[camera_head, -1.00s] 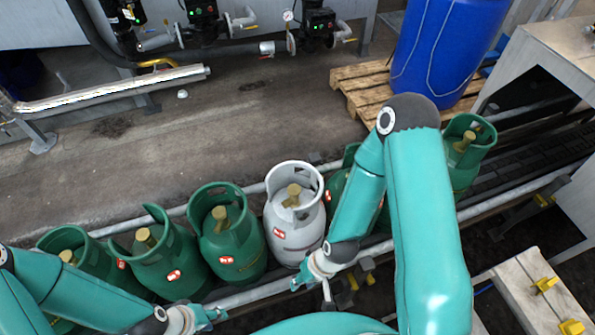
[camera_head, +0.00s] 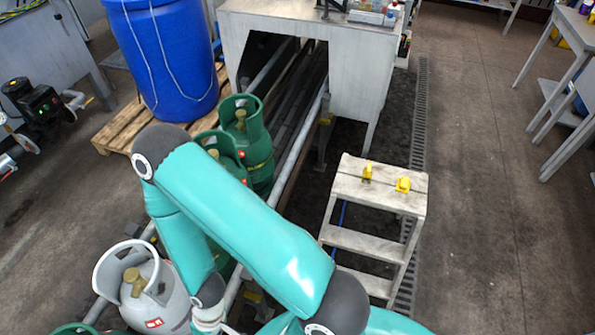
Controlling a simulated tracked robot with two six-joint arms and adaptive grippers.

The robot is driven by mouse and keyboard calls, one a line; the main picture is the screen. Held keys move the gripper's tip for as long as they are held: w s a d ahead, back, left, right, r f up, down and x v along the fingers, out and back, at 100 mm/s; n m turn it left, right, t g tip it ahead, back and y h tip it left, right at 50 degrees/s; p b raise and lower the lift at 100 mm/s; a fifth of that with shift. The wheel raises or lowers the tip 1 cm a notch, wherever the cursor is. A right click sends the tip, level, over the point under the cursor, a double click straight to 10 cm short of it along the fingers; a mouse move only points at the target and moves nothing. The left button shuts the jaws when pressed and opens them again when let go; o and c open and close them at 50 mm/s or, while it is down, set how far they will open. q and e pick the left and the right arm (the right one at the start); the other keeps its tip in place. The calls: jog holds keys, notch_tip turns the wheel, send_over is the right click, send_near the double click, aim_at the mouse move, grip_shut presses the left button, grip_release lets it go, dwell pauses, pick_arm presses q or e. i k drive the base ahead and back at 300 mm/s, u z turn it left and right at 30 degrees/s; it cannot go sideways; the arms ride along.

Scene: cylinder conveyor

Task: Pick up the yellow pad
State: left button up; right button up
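Two small yellow objects sit on the top of a pale step stool: one at the left (camera_head: 367,173) and one at the right (camera_head: 403,185). They are too small for me to tell which is a pad. My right arm crosses the middle, and its gripper (camera_head: 208,321) shows only in part at the bottom edge, well left of and below the stool, beside the white gas cylinder (camera_head: 150,290). Its fingers are cut off, so I cannot see whether it is open. My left gripper is out of view.
Green cylinders (camera_head: 258,150) stand on the conveyor, running toward a grey metal housing (camera_head: 250,35). A blue drum (camera_head: 165,60) stands on a wooden pallet (camera_head: 118,130). The step stool (camera_head: 345,190) has open floor to its right. A table (camera_head: 580,30) stands at the far right.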

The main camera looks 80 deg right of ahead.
aim_at(403, 184)
jog(key=z, duration=0.2)
jog(key=i, duration=0.25)
jog(key=z, duration=3)
jog(key=k, duration=0.85)
jog(key=z, duration=0.3)
jog(key=i, duration=0.75)
jog(key=u, duration=0.25)
